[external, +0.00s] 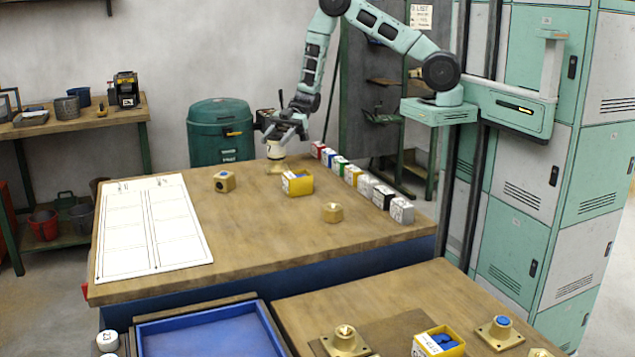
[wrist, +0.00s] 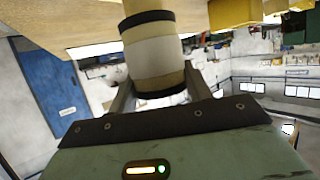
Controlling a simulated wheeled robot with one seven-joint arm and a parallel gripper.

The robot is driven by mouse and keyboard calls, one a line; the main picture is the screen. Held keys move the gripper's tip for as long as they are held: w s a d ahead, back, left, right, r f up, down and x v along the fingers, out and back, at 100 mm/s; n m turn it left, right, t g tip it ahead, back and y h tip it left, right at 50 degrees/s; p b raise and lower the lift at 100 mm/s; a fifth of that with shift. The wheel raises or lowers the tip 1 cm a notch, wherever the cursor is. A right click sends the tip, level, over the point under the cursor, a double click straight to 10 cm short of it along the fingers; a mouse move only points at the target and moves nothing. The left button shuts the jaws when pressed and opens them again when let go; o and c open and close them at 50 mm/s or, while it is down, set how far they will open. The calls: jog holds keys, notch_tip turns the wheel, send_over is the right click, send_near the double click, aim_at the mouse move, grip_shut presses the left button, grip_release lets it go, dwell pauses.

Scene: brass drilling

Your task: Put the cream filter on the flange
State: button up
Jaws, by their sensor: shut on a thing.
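The cream filter (external: 277,148) is a short cylinder, held upright at the back of the wooden table. In the wrist view the cream filter (wrist: 153,55) shows dark bands at both ends and a paler middle. My gripper (external: 283,136) is shut on it from above; in the wrist view the fingers of my gripper (wrist: 156,88) lie on either side of it. A tan flange (external: 276,168) shows directly below the filter on the table. The filter's lower end is at or very near it; I cannot tell whether it is fully seated.
A brass block (external: 224,181), a yellow bin (external: 298,185) and a brass hex part (external: 332,213) stand in front. A row of coloured boxes (external: 361,183) lines the right edge. A white sheet (external: 150,228) covers the left side. The front middle is clear.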

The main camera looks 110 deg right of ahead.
jog(key=shift+f, duration=0.1)
jog(key=o, duration=0.6)
jog(key=shift+f, duration=0.1)
jog(key=o, duration=0.4)
